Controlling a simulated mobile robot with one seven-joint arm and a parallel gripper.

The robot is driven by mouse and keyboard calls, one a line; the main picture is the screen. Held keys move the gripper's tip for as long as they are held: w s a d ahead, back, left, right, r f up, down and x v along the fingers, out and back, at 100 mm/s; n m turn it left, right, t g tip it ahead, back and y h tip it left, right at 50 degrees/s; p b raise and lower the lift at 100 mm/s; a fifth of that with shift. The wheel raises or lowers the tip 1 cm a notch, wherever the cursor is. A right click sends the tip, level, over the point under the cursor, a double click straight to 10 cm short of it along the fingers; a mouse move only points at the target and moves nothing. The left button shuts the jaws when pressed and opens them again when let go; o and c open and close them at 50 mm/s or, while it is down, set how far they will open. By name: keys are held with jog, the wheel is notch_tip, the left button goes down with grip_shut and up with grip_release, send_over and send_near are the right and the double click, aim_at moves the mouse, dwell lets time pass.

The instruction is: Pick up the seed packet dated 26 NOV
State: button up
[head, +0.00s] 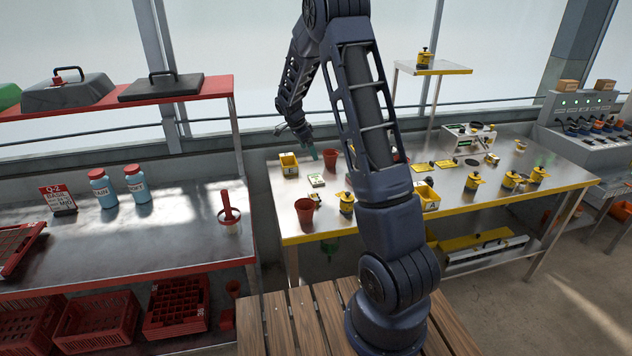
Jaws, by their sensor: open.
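My gripper (298,140) is above the far left part of the yellow-edged metal bench, with its jaws open. No object shows between the jaws. A small white and green flat item (316,181), which looks like a seed packet, lies on the bench below and slightly right of the gripper, apart from it. Its print is too small to read, so I cannot tell whether it is dated 26 NOV. My arm hides the middle of the bench.
Red pots (305,214) (330,158) and a yellow bin (288,164) stand near the white and green item. Yellow-topped jars (346,203) (473,182) stand along the bench (510,190). A dark bench (130,235) with blue bottles (101,188) is at left.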

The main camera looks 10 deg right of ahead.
jog(key=m, duration=0.1)
send_near(315, 178)
jog(key=shift+h, duration=0.3)
jog(key=x, duration=0.8)
jog(key=shift+a+f, duration=0.15)
jog(key=c, duration=1)
